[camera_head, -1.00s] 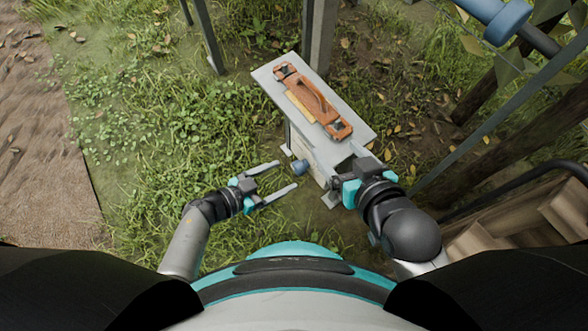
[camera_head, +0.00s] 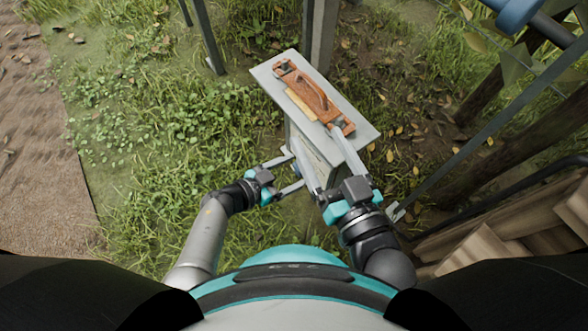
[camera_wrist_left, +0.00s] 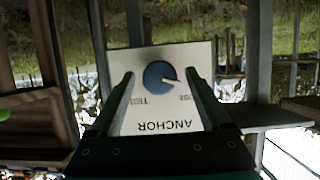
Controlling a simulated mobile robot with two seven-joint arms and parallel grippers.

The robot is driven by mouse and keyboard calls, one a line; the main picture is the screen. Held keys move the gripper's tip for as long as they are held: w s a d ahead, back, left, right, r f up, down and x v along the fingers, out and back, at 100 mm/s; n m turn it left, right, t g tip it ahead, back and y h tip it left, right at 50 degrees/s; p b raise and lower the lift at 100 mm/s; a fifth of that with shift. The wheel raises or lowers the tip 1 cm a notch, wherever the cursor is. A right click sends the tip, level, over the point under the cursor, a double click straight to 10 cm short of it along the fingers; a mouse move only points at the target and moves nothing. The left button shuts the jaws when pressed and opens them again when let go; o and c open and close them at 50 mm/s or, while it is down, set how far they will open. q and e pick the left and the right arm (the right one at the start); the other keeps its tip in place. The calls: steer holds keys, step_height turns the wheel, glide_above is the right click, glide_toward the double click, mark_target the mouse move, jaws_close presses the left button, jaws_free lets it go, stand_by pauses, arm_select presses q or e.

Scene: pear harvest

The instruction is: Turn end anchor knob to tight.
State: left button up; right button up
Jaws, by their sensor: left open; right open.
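The blue round anchor knob (camera_wrist_left: 158,76) sits on a pale panel (camera_wrist_left: 120,62) lettered ANCHOR, upside down in the left wrist view. Its white pointer aims right, toward a partly covered word ending in "SE"; the word on the left begins "TI". My left gripper (camera_head: 293,168) is open, with one finger on either side of the knob and gaps visible beside it. In the head view the knob (camera_head: 297,169) is mostly hidden between the fingers. My right gripper (camera_head: 320,143) is open, its fingers reaching over the front end of the stand's top.
An orange-brown tool with a handle (camera_head: 308,92) lies on the grey stand top (camera_head: 352,122), close to my right fingers. Metal posts (camera_head: 322,35) stand behind. Wooden slats (camera_head: 490,245) and a slanted rail are at right. Grass at left is open.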

arm_select(q)
steer(key=shift+c, duration=0.2)
jaws_close()
stand_by(0.6)
